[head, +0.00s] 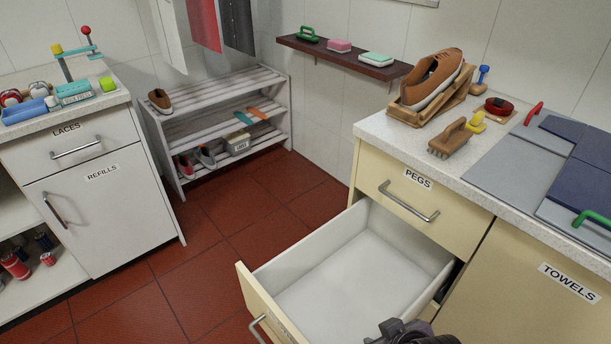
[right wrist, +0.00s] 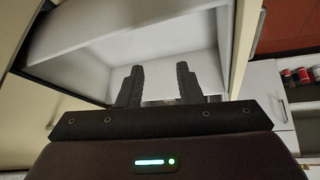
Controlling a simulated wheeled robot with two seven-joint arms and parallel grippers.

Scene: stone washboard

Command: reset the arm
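My right gripper (head: 408,332) shows at the bottom edge of the head view, beside the near right corner of an open cream drawer (head: 345,272). In the right wrist view, the two dark fingers of the right gripper (right wrist: 158,84) stand apart with nothing between them. The white inside of the drawer (right wrist: 157,52) lies beyond them, and it looks empty. Most of the right arm is out of the head view. My left gripper is in neither view.
Above the drawer, a counter (head: 372,128) holds a brown shoe on a wooden stand (head: 432,82), a brush (head: 450,138) and grey slabs (head: 520,165). A closed PEGS drawer (head: 400,200) is below it. A shoe rack (head: 215,120) stands behind; red floor (head: 215,235) is clear.

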